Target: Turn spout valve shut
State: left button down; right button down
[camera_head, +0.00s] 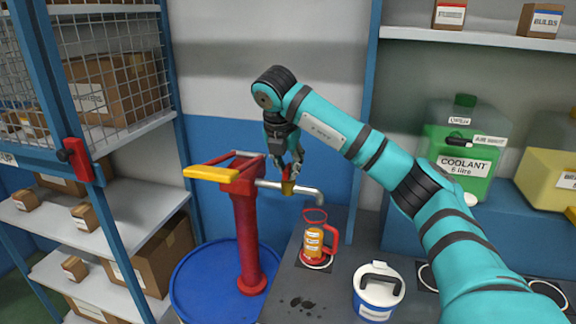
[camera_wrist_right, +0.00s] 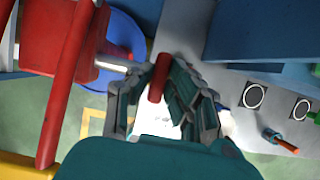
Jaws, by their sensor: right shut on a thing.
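A red hand pump (camera_head: 247,230) with a yellow-ended lever (camera_head: 212,174) stands on a blue drum (camera_head: 195,285). Its grey spout (camera_head: 308,192) reaches right and bends down at its end. The spout valve has a brass-coloured body (camera_head: 287,187) on the spout. Its red handle (camera_wrist_right: 158,78) shows between my fingers in the right wrist view. My right gripper (camera_head: 287,172) comes down from above and is shut on this handle. The handle is mostly hidden by the fingers in the head view. My left gripper is not in view.
A clear jug (camera_head: 314,241) with a red handle and orange contents stands on the grey counter (camera_head: 285,300) below the spout end. A white-and-blue lidded tub (camera_head: 375,300) is to its right. A green coolant can (camera_head: 459,160) stands behind. A wire-mesh cabinet (camera_head: 110,70) is at left.

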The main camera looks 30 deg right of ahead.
jog(key=c, duration=1.3)
grip_release()
jog(key=shift+r, duration=0.1)
jog(key=v, duration=1.2)
